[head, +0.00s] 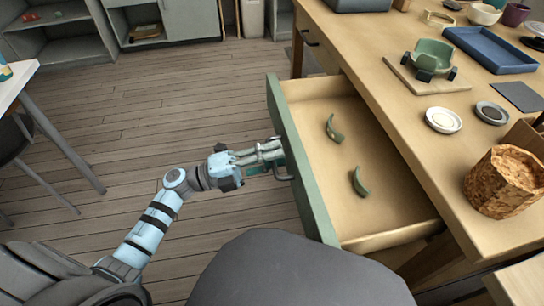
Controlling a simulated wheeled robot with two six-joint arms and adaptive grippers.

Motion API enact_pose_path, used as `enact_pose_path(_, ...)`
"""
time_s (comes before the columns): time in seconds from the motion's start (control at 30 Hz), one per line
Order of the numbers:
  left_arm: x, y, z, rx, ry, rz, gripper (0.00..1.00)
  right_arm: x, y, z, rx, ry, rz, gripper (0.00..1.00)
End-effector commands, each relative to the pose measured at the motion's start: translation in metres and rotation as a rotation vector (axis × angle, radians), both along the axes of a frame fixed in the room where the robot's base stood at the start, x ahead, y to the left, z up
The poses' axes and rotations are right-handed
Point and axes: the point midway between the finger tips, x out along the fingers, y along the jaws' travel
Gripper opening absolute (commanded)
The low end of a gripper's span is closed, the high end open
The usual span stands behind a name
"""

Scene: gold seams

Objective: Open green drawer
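The green drawer (303,163) is pulled out from the wooden table and stands wide open. Its front panel is green and its inside is pale wood. Two curved green shards (334,129) lie in it, apart from each other. My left gripper (276,157) is at the metal handle (284,177) on the outside of the front panel. Its fingers overlap the handle, and they look closed around it, though the contact is partly hidden. My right gripper is not in view.
A white table (18,80) stands at the left. The wooden floor between is clear.

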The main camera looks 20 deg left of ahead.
Motion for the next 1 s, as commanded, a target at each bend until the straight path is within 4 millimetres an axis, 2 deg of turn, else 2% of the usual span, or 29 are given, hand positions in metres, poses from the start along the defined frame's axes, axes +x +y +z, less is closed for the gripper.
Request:
enact_pose_path(0.17,-0.001,0.002,0.0,0.0,0.0,0.0,0.3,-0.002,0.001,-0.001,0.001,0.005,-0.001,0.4)
enact_pose_path(0.27,-0.007,0.012,-0.004,0.002,0.003,0.001,0.3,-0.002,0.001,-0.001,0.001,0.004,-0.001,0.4)
enact_pose_path(0.5,-0.041,0.066,-0.017,0.004,0.006,0.0,0.3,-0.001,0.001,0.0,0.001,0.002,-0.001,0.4)
enact_pose_path(0.7,-0.06,0.096,-0.023,0.001,0.003,0.0,0.3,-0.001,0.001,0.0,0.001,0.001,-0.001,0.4)
enact_pose_path(1.0,-0.062,0.1,-0.023,0.0,0.0,0.0,0.3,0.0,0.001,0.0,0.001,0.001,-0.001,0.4)
